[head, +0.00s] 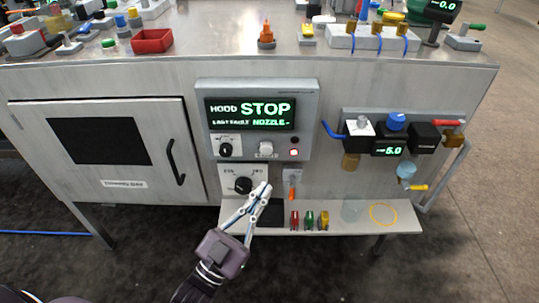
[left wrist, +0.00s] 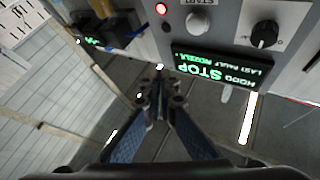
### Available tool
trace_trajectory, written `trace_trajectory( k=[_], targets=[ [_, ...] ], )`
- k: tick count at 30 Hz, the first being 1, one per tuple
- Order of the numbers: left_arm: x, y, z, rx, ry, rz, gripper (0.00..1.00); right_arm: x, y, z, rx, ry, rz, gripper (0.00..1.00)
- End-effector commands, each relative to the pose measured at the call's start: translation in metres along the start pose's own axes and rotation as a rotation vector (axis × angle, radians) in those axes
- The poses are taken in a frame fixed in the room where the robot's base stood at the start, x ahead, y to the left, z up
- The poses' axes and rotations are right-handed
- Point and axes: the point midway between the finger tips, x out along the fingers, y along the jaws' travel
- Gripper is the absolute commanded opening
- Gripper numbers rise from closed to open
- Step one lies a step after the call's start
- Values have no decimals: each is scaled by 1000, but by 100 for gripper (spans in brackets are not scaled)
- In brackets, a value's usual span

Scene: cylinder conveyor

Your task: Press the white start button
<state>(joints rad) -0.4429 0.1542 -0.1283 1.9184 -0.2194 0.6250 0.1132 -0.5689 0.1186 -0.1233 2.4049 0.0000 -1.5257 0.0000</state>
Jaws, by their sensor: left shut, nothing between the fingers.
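The white start button (head: 265,149) is a round knob on the grey control panel (head: 311,100), below the green display (head: 252,113) that reads STOP. It also shows upside down at the top of the left wrist view (left wrist: 197,22), by a START label. My left gripper (head: 264,187) is shut and empty, in front of the cabinet and lower in the picture than the button. Its fingertips (left wrist: 160,76) appear apart from the button in the left wrist view. My right gripper is not in view.
A red light (head: 294,153) is lit right of the button, and a black dial (head: 225,150) is at its left. A larger dial (head: 243,185) is just behind my left gripper. A shelf (head: 342,228) below holds small coloured clips. Valves and a meter (head: 388,151) project at right.

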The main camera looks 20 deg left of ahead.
Motion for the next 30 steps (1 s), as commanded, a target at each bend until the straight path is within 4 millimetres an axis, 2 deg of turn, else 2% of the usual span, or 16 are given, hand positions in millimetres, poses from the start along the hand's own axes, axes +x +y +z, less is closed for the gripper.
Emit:
trace_trajectory(
  k=[5,16,23,30],
  targets=[
    [1,0,-6,2,17,2,0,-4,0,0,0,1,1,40],
    [5,-3,-2,3,16,2,0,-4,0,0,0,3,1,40],
    [24,-17,13,4,19,1,0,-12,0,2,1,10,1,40],
    [48,-34,29,3,15,2,0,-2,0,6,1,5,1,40]
  ],
)
